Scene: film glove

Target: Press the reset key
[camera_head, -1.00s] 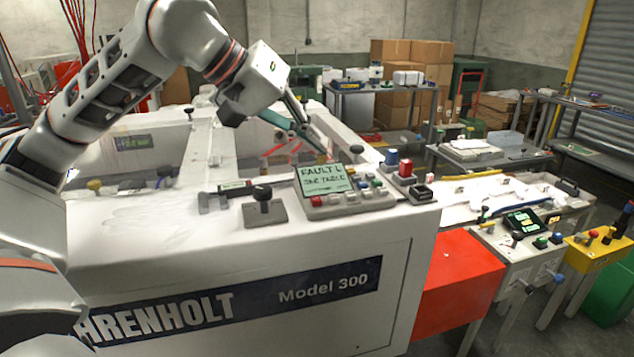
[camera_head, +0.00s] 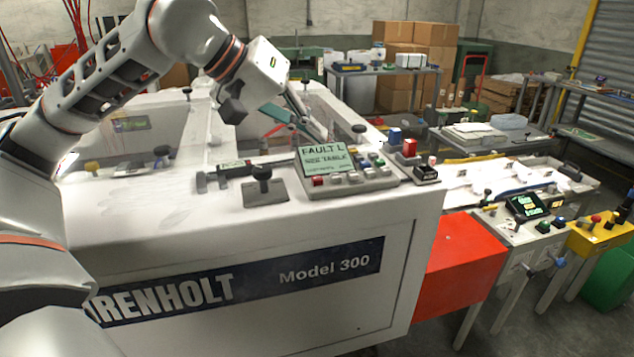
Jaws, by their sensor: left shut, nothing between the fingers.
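The control panel (camera_head: 350,186) sits on top of the white machine near its front right corner. Its green screen (camera_head: 326,160) reads "FAULT 1" with a smaller line below. Around the screen are a red key (camera_head: 318,181), pale keys (camera_head: 335,178), a green key (camera_head: 380,162) and a blue one. Key labels are too small to read, so I cannot tell which is reset. My right gripper is out of view.
A black knob on a plate (camera_head: 263,186) stands left of the panel. Blue and red switch blocks (camera_head: 409,149) stand to its right, and another black knob (camera_head: 358,131) behind it. A red box (camera_head: 462,262) and a second control station (camera_head: 525,207) lie right of the machine.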

